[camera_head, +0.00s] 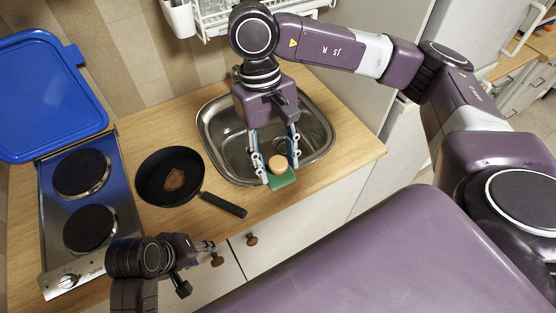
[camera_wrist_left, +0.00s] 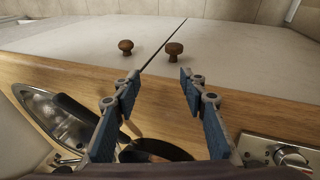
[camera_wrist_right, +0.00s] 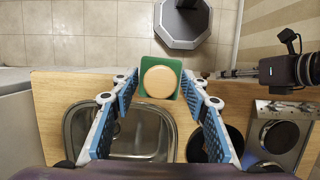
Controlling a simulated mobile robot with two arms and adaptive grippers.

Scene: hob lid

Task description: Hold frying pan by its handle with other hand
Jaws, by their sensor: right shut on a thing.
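The black frying pan (camera_head: 156,190) lies on the wooden counter between hob and sink, a brown patch (camera_head: 174,180) inside it. Its black handle (camera_head: 222,204) points toward the counter's front edge. The pan also shows, partly hidden, in the left wrist view (camera_wrist_left: 160,150) and right wrist view (camera_wrist_right: 200,150). My left gripper (camera_head: 199,268) is open and empty in front of the counter, apart from the handle; its fingers stand apart in its wrist view (camera_wrist_left: 158,76). My right gripper (camera_head: 279,157) is shut on a green scrubber (camera_head: 282,181) with a round tan knob (camera_wrist_right: 159,81), above the sink's front edge.
The steel sink (camera_head: 222,112) is right of the pan. The two-plate hob (camera_head: 118,200) is left of it, its blue lid (camera_head: 45,95) raised. Cabinet knobs (camera_head: 252,239) stick out from the doors near my left gripper. A dish rack (camera_head: 225,25) hangs above the sink.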

